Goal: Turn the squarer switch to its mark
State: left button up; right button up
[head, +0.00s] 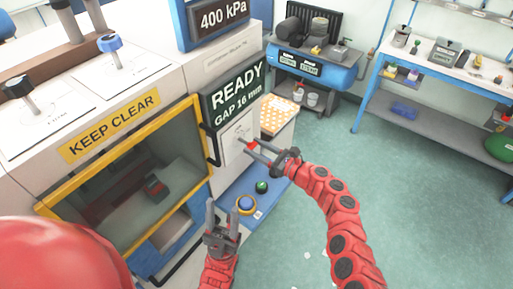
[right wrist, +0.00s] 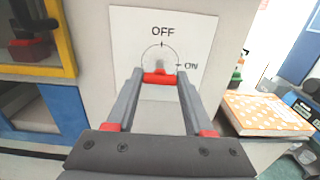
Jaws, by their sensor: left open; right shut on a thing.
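The squarer switch (right wrist: 160,66) sits on a white plate (right wrist: 130,32) on the machine's side, marked OFF at the top and ON at the right of a thin circle. In the head view the plate (head: 236,133) is below the READY sign. My right gripper (right wrist: 159,76) is shut on the switch, with red between its fingertips. The fingers and red part hide most of the knob, so I cannot tell where it points. My right gripper also shows in the head view (head: 246,146), at the plate. My left gripper (head: 223,217) is open and empty, lower down.
A blue ledge (head: 229,191) below the plate carries a blue button (head: 246,204) and a green button (head: 262,187). An orange dotted surface (right wrist: 262,112) is right of the plate. The yellow-framed window (head: 130,185) is at left. Open floor (head: 425,210) lies at right.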

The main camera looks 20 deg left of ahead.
grip_shut()
jog(key=shift+f, duration=0.1)
jog(key=n+b, duration=0.5)
jog(key=b, duration=0.1)
jog(key=n+b, duration=1.1)
jog(key=b, duration=0.2)
jog(key=shift+s+f, duration=0.15)
jog(key=shift+f, duration=0.15)
jog(key=shift+r+n+b, duration=0.2)
jog(key=shift+n+b, duration=0.7)
jog(key=shift+n, duration=0.1)
